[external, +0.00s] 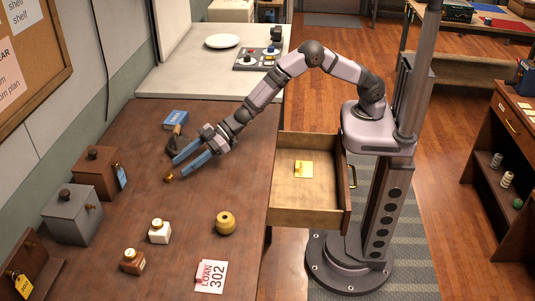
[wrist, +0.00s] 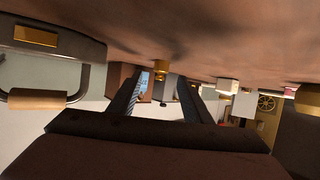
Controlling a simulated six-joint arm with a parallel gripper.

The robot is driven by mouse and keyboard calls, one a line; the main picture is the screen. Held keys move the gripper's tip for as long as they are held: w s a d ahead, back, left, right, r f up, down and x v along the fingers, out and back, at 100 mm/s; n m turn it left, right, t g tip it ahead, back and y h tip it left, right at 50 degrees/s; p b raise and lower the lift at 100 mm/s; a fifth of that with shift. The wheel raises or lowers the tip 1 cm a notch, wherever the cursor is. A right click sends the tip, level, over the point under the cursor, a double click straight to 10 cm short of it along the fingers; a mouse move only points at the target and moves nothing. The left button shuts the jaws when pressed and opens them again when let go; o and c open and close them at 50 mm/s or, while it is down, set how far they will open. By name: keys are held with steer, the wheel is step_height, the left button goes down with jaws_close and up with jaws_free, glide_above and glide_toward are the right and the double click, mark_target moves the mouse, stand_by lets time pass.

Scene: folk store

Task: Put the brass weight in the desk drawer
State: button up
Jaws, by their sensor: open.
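The brass weight (external: 168,178) is a small gold piece standing on the brown desk, just past my fingertips. It also shows in the wrist view (wrist: 161,67), beyond and between the two fingers, with the desk surface at the top of that picture. My gripper (external: 176,167) reaches down to the left over the desk. Its blue fingers are apart and nothing is held between them; they also show in the wrist view (wrist: 163,88).
A blue book (external: 175,118) and a dark object (external: 176,143) lie behind my gripper. Brown (external: 97,174) and grey (external: 71,216) boxes stand at left.

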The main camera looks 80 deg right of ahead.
mark_target(170, 174)
steer(key=shift+x, duration=2.6)
steer(key=shift+s, duration=0.1)
jaws_close()
